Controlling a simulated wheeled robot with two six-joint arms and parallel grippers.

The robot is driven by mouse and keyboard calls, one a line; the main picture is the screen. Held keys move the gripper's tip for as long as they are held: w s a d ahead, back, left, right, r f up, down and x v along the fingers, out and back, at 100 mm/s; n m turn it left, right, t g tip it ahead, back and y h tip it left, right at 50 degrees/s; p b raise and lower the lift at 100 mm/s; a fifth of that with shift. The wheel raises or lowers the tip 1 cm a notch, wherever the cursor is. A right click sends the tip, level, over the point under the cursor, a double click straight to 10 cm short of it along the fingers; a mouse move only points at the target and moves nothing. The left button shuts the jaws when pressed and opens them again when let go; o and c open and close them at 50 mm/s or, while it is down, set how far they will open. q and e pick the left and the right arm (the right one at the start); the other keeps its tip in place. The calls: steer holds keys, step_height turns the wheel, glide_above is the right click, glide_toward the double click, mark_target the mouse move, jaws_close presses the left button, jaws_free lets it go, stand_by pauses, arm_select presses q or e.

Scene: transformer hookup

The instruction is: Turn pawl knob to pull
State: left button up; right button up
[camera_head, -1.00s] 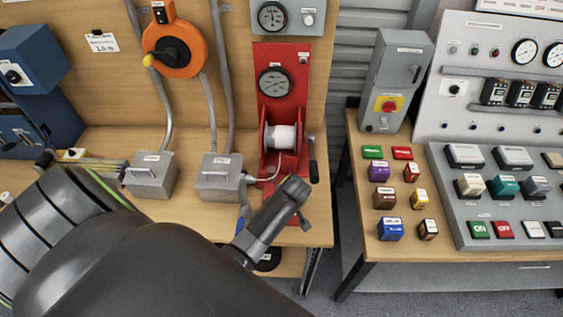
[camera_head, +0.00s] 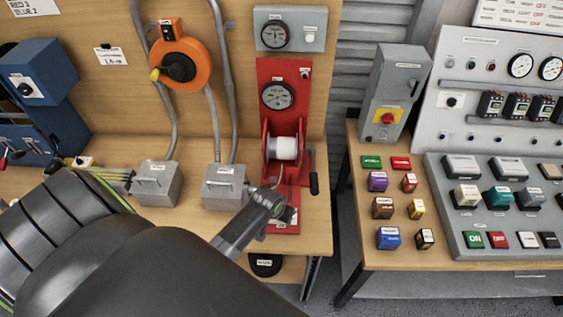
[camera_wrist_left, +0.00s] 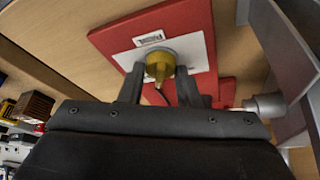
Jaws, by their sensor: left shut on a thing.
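The pawl knob (camera_wrist_left: 159,60) is a yellow, brass-like knob on a white labelled plate (camera_wrist_left: 192,52) on the red winch base, in the left wrist view. My left gripper's fingers (camera_wrist_left: 159,88) stand on either side of it, shut on it. The knob's pointed part lies between the fingers. In the head view my left gripper (camera_head: 279,210) is at the front foot of the red winch (camera_head: 285,188) and hides the knob there. The winch carries a white drum (camera_head: 286,148), with a crank handle (camera_head: 313,182) at its right. My right gripper is out of view.
Two grey boxes (camera_head: 155,184) with conduits stand left of the winch on the wooden bench. A dial gauge (camera_head: 278,95) is above the drum. A gap separates this bench from the right table (camera_head: 375,258), which holds several coloured blocks and a control panel.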

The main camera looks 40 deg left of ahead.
arm_select(q)
steer(key=shift+a+m+h, duration=0.1)
steer(key=shift+m+h, duration=0.6)
steer(key=shift+m, duration=1.2)
steer(key=o, duration=1)
steer(key=shift+c, duration=0.2)
steer(key=shift+r, duration=0.1)
steer(key=shift+s+a+r, duration=0.1)
steer(key=shift+s+r, duration=0.2)
steer(key=shift+r, duration=0.3)
steer(key=b+v, duration=0.2)
steer(key=v, duration=1.4)
steer(key=shift+w, duration=0.1)
